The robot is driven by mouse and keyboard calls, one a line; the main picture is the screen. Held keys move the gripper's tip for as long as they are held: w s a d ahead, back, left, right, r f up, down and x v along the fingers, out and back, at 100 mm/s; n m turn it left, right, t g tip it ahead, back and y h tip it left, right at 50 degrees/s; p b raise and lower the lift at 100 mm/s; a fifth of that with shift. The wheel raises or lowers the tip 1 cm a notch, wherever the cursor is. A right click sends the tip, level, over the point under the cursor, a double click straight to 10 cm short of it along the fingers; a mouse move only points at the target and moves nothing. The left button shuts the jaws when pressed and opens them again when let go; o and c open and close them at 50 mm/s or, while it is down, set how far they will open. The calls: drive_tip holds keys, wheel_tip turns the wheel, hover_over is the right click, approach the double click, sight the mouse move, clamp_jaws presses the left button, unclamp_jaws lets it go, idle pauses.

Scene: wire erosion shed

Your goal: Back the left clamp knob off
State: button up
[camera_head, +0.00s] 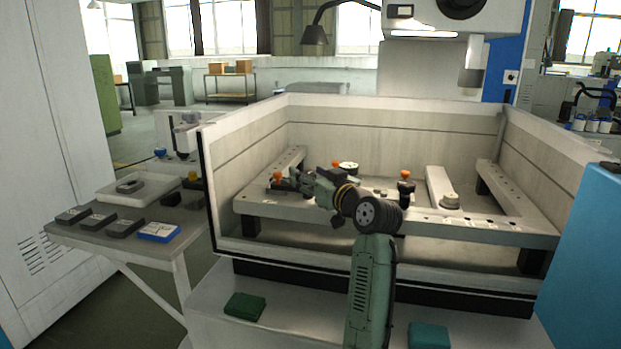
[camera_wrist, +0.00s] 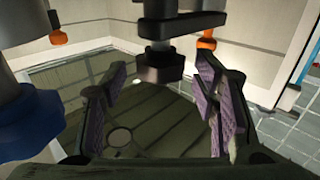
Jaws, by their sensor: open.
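In the head view, my gripper (camera_head: 287,183) is inside the machine tank, at the left end of the clamping frame (camera_head: 470,224). An orange-topped clamp knob (camera_head: 277,176) stands right by its fingertips, the leftmost of the orange tops there. In the wrist view, my gripper (camera_wrist: 160,72) is open, its purple-padded fingers spread wide. A dark round knob-like part (camera_wrist: 162,66) shows between the fingertips, with clear gaps on both sides. I cannot tell whether it is the left clamp knob. Nothing is held.
Two more orange tops, one in the middle (camera_head: 336,163) and one at right (camera_head: 405,173), stand along the frame. Tank walls (camera_head: 225,170) enclose the work area. A side table (camera_head: 180,240) with blocks and a tray stands at left. A blue part (camera_wrist: 25,122) shows in the wrist view.

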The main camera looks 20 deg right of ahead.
wheel_tip(320, 180, up, 10)
drive_tip(key=shift+f, duration=0.25)
